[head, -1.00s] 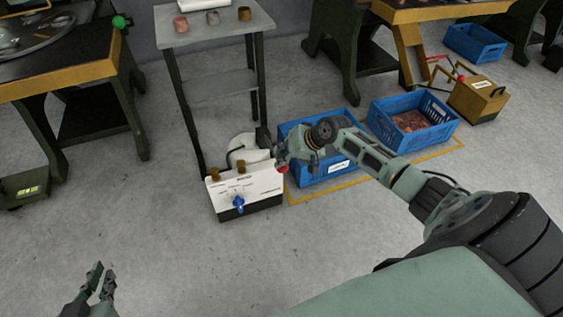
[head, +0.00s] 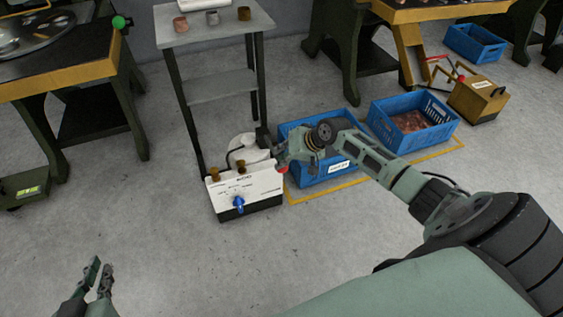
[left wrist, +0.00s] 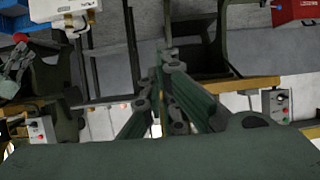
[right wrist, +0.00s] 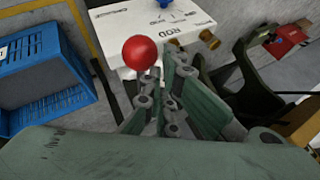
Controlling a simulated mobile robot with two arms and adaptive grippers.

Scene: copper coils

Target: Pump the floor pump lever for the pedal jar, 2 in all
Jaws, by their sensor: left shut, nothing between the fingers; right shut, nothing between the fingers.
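A white box (head: 247,190) with a blue knob (head: 238,203) and brass-coloured fittings stands on the floor at the middle. A red ball (head: 282,170) shows at its right edge, just under my right gripper (head: 283,158). In the right wrist view the red ball (right wrist: 140,53) is large, beside the shut fingers of my right gripper (right wrist: 172,62); I cannot tell whether they touch. The ball's lever is mostly hidden. My left gripper (head: 98,268) is shut and empty above bare floor at lower left. I cannot tell which object is the pedal jar.
Blue crates (head: 345,178) (head: 443,133) stand right of the white box. A yellow box (head: 482,97) with a red-ended frame is at the far right. A grey shelf stand (head: 220,88) is behind the white box. Floor at front left is clear.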

